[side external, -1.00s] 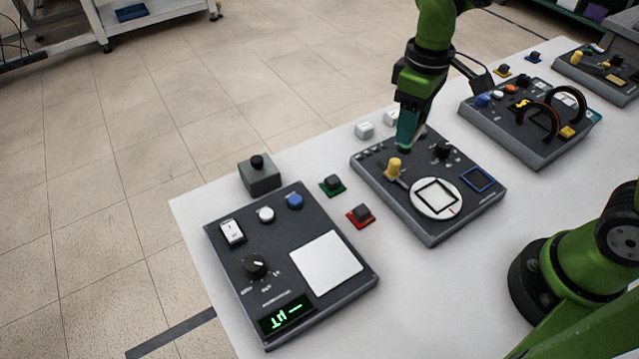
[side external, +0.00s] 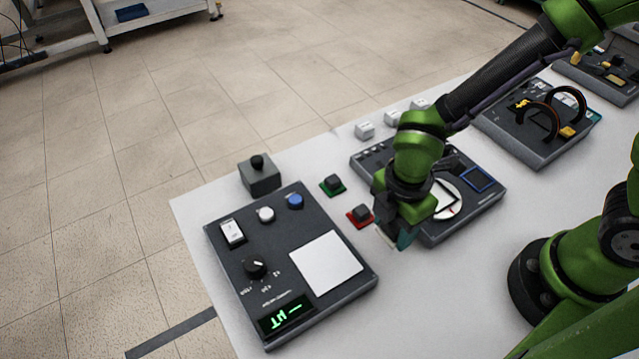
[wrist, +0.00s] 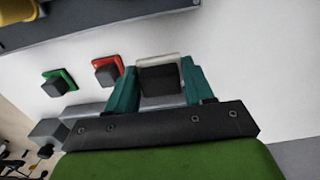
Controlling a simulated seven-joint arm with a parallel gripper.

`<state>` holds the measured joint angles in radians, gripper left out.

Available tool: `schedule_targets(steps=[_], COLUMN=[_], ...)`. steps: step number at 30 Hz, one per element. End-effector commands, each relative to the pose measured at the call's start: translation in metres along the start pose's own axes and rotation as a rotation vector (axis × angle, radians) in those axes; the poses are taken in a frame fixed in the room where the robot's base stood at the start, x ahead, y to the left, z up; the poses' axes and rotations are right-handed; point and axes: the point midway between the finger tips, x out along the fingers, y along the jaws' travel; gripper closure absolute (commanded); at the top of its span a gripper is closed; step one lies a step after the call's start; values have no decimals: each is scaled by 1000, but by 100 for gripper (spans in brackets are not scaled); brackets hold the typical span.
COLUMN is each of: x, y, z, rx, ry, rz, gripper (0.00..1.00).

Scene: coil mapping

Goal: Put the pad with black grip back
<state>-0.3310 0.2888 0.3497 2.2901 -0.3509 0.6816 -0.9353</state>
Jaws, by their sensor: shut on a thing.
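My gripper (wrist: 160,85) is shut on a pad with a black grip (wrist: 160,80); its pale base edge shows between the teal fingers in the wrist view. In the side view my gripper (side external: 396,236) points down in front of the middle panel, right of the red pad, and mostly hides the held pad. I cannot tell whether it touches the table. A red pad (side external: 360,216) and a green pad (side external: 333,185), both with dark grips, sit on the table; in the wrist view they are left of my gripper.
A left panel (side external: 230,270) has a dial, buttons, a white plate (side external: 326,263) and a green-lit display. The middle panel (side external: 470,215) is partly behind my arm. A grey box with a black knob (side external: 259,175) and white blocks (side external: 365,131) stand behind. The front table is clear.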

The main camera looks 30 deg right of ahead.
Motion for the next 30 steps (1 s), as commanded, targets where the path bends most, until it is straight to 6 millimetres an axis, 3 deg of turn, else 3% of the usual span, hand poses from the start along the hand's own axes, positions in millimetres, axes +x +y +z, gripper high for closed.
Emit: schedule_targets(steps=[6, 18, 19, 21, 23, 30], x=[28, 33, 32, 32, 32, 32], y=[-1, 0, 0, 0, 0, 0], z=[0, 0, 0, 0, 0, 0], rx=[0, 2, 3, 3, 3, 3], ry=[-2, -1, 0, 0, 0, 0], rz=[-3, -1, 0, 0, 0, -1], gripper=[81, 81, 43, 33, 24, 22])
